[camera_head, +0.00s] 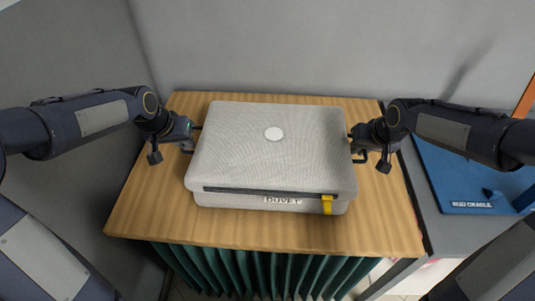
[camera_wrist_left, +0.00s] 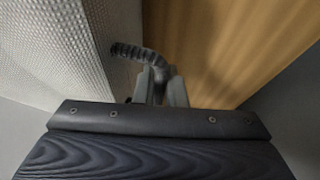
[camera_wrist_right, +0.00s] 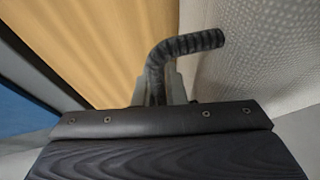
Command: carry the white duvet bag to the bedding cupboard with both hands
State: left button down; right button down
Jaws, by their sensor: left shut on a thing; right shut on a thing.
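The white duvet bag (camera_head: 260,150) is a pale, boxy, textured case with a dark zip, a yellow tag and a "DUVET" label on its front. It lies flat on the wooden table (camera_head: 390,220). My left gripper (camera_head: 193,136) is at its left side, shut on a dark handle (camera_wrist_left: 135,52) there. My right gripper (camera_head: 355,144) is at its right side, shut on the matching handle (camera_wrist_right: 190,43). The bag's side walls show in the left wrist view (camera_wrist_left: 75,45) and the right wrist view (camera_wrist_right: 260,50). I see no bedding cupboard.
A grey wall (camera_head: 300,50) stands close behind the table and a grey panel (camera_head: 70,90) stands at left. A green curtain (camera_head: 260,270) hangs under the front edge. A blue board (camera_head: 450,175) lies on a grey surface at right.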

pick_arm(q)
jog(key=shift+f, duration=0.1)
pick_arm(e)
jog(key=shift+f, duration=0.15)
